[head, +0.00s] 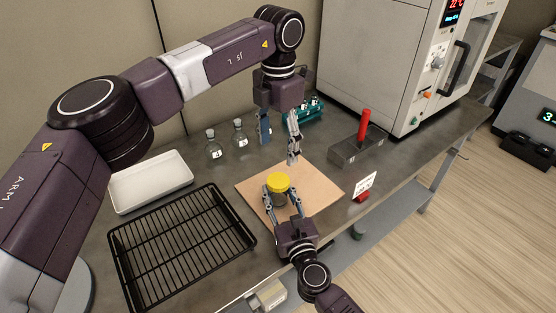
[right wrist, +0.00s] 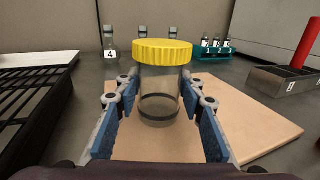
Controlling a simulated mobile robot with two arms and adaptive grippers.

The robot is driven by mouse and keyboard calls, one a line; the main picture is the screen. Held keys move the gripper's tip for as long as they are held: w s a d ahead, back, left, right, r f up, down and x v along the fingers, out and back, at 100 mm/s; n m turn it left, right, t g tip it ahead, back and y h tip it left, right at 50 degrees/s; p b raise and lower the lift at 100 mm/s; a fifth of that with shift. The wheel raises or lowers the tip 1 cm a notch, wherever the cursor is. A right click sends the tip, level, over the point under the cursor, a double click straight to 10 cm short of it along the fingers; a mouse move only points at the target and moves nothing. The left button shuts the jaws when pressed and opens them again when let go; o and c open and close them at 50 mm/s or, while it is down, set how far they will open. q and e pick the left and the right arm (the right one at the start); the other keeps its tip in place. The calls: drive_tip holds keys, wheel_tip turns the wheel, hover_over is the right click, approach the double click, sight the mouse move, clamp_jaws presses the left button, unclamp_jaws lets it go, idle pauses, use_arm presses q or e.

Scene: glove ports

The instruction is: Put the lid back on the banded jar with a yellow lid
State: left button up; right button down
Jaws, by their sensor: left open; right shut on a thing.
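The clear jar (right wrist: 158,92) with a dark band stands upright on the tan board; it also shows in the head view (head: 279,200). The yellow lid (head: 278,181) sits level on top of the jar, and the right wrist view shows it (right wrist: 162,51) covering the mouth. I cannot tell if it is fastened. My right gripper (head: 282,194) is shut on the jar's body from the front, one finger on each side, below the lid. My left gripper (head: 279,146) is open and empty, pointing down above and behind the jar, apart from the lid.
The tan board (head: 325,188) has bare room around the jar. A black wire rack (head: 182,245) and white tray (head: 150,181) lie left. Stoppered bottles (head: 214,148) and a teal vial rack (head: 312,110) stand behind. A grey box with a red handle (head: 365,125) is right.

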use_arm(q)
drive_tip(key=shift+r, duration=0.85)
use_arm(e)
drive_tip(key=c, duration=1.2)
unclamp_jaws()
drive_tip(key=v, duration=1.2)
